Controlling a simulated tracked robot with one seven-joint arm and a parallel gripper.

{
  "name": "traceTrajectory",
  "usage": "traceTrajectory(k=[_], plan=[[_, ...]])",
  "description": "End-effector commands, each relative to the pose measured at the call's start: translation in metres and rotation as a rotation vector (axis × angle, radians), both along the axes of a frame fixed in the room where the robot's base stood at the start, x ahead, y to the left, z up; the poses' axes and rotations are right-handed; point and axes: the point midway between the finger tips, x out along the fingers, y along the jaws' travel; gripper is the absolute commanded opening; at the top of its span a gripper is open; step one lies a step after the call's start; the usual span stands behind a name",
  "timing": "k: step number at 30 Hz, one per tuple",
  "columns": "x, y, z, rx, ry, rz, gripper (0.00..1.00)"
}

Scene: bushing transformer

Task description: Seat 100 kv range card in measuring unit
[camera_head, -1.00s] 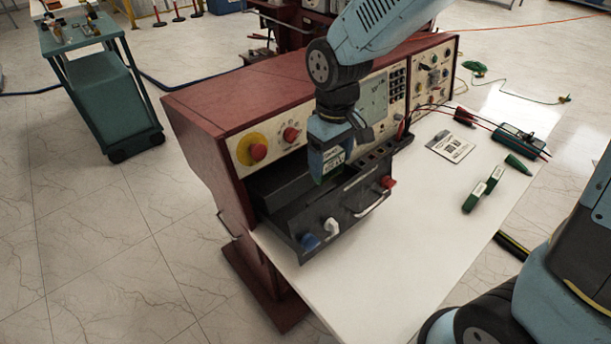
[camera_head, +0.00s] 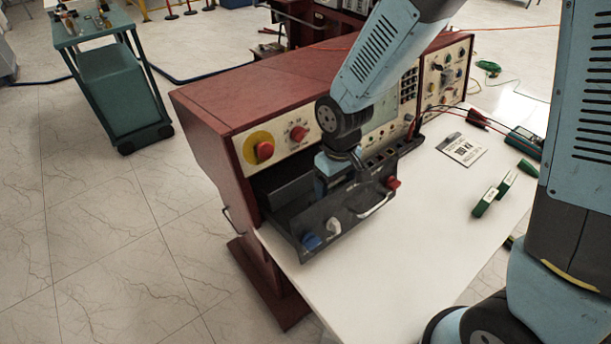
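The measuring unit is an open dark drawer (camera_head: 345,217) pulled out from the red console, with a blue knob, a white knob, a red button and a handle on its front. My gripper (camera_head: 333,184) points down into the drawer, behind its front panel. Its fingertips are hidden, so I cannot see whether they are open or shut, or any card between them. A white plate (camera_head: 462,149) with dark print that seems to read 100 kV lies flat on the white table. Green card-like pieces (camera_head: 485,201) with white labels lie to its lower right.
The red console (camera_head: 262,82) with its knob panels stands behind the drawer. A meter (camera_head: 523,143) with red and black leads lies at the table's right. The white table (camera_head: 400,265) is clear in front of the drawer. A green cart (camera_head: 120,85) stands at the far left.

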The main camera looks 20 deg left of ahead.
Motion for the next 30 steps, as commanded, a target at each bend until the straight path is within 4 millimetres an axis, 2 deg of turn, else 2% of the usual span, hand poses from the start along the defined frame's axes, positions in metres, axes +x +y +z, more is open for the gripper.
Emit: traceTrajectory(k=[1, 2, 7, 8, 14, 23, 26, 30], plan=[[-0.002, -0.003, -0.007, -0.008, 0.008, 0.000, 0.30], [-0.002, -0.003, -0.008, -0.008, 0.007, 0.000, 0.23], [-0.002, -0.003, -0.008, -0.008, 0.007, 0.000, 0.22], [-0.002, -0.003, -0.008, -0.008, 0.007, 0.000, 0.81], [-0.002, -0.003, -0.007, -0.007, 0.006, 0.000, 1.00], [-0.002, -0.002, -0.005, -0.005, 0.005, -0.001, 1.00], [-0.001, -0.002, 0.003, -0.006, 0.004, -0.001, 1.00], [-0.001, -0.002, 0.024, -0.004, 0.002, -0.001, 1.00]])
